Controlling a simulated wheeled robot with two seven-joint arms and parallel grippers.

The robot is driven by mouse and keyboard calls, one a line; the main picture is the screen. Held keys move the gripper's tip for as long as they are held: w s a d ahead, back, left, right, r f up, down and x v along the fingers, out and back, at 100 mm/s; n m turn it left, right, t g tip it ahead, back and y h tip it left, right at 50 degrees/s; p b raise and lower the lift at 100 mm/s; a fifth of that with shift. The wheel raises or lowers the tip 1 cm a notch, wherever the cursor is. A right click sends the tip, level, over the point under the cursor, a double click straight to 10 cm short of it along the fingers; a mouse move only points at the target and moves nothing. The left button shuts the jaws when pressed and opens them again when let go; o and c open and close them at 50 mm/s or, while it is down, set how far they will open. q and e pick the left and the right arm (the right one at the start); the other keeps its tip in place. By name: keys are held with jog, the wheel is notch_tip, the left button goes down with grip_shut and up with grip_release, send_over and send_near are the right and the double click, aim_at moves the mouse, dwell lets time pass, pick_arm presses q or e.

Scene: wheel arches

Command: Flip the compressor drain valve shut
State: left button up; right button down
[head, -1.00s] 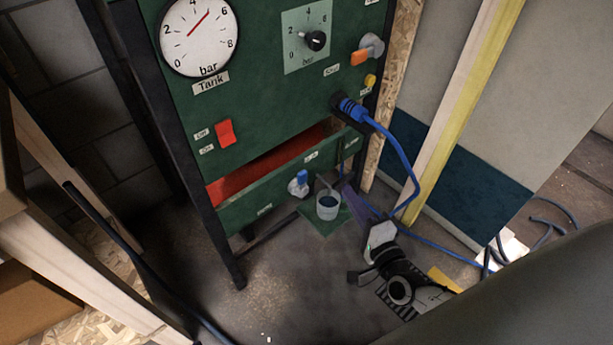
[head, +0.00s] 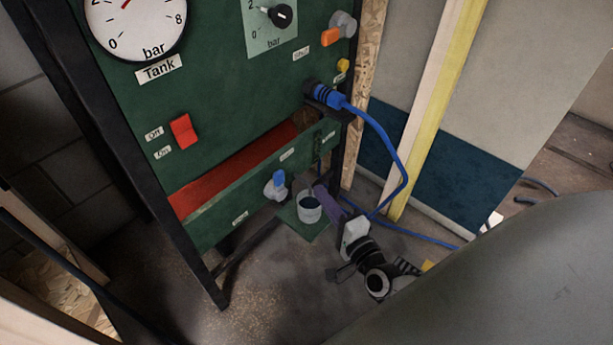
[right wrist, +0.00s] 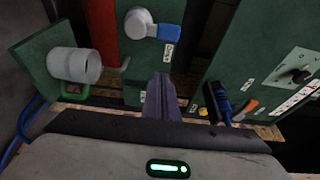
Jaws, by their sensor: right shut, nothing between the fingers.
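The drain valve (head: 275,185) is a grey round body with a blue lever on the low green rail of the compressor panel. In the head view its lever points up. In the right wrist view the valve (right wrist: 147,24) shows above my fingers, with the lever to the right. My left gripper is not in view.
A clear cup (head: 309,208) stands on a green plate just below and right of the valve. A blue hose (head: 400,150) loops down from the panel at right. A red rocker switch (head: 182,131) and an orange-levered valve (head: 332,36) are higher up. A black leg (head: 205,270) stands at left.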

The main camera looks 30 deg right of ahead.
aim_at(276, 184)
pick_arm(q)
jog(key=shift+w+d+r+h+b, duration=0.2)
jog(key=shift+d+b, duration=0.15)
jog(key=shift+b, duration=0.2)
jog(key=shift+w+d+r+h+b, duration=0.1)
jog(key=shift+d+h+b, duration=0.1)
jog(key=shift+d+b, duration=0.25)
pick_arm(e)
jog(key=w+a, duration=0.3)
jog(key=w, duration=0.5)
jog(key=shift+w+a, duration=0.15)
